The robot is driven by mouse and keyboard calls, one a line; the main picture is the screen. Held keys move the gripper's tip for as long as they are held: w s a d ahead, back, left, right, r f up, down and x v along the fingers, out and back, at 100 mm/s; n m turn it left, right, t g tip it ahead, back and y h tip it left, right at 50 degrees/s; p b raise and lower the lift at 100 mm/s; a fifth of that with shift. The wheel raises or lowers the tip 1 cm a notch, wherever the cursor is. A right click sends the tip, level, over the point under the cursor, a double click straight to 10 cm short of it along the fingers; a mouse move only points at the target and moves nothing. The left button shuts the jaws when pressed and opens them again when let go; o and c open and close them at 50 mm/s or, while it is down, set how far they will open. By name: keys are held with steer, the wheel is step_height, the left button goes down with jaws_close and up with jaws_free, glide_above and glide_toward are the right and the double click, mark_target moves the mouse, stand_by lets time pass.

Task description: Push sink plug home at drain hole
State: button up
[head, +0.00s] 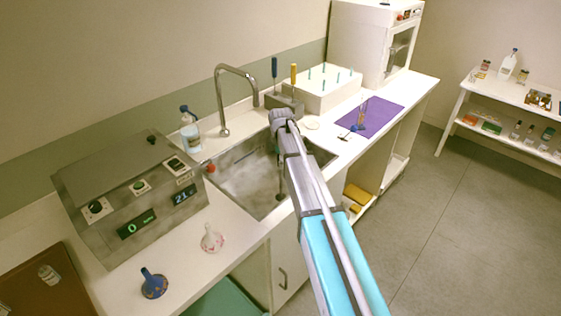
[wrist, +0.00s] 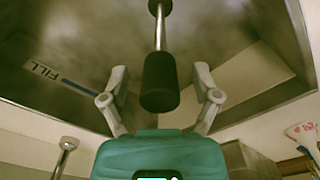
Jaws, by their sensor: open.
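The sink plug (wrist: 160,82) has a black cylindrical handle on a thin metal rod, with a dark end at the top edge of the wrist view. The handle lies between the two fingers of my gripper (wrist: 160,75). The fingers are spread, with a visible gap on each side of the handle. The steel sink (head: 236,176) is set in the counter in the head view, and my arm reaches over its right part. The drain hole is not visible in either view. In the head view my gripper is mostly hidden behind my arm.
A curved faucet (head: 222,95) stands behind the sink. A soap bottle (head: 190,130) and a control box (head: 130,200) are at its left. A tool holder (head: 284,103), a white rack (head: 322,90) and a purple mat (head: 370,117) lie right. A FILL label (wrist: 45,71) marks the sink wall.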

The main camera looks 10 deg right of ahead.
steer(key=shift+r+p, duration=3.75)
steer(key=shift+r, duration=0.2)
steer(key=s+a+r+p, duration=0.3)
steer(key=s+r+p, duration=0.2)
steer(key=r+p, duration=0.4)
steer(key=s+a+r+p, duration=0.3)
steer(key=s+r+p, duration=0.2)
steer(key=r+p, duration=0.5)
steer(key=shift+s, duration=0.35)
steer(key=shift+f, duration=0.1)
steer(key=s+d+f+m+b, duration=0.3)
steer(key=s+f+m+b, duration=0.5)
steer(key=s, duration=0.1)
steer(key=s+d+f+m+b, duration=0.3)
steer(key=s+f+m+b, duration=0.5)
steer(key=s, duration=0.1)
steer(key=shift+s, duration=0.2)
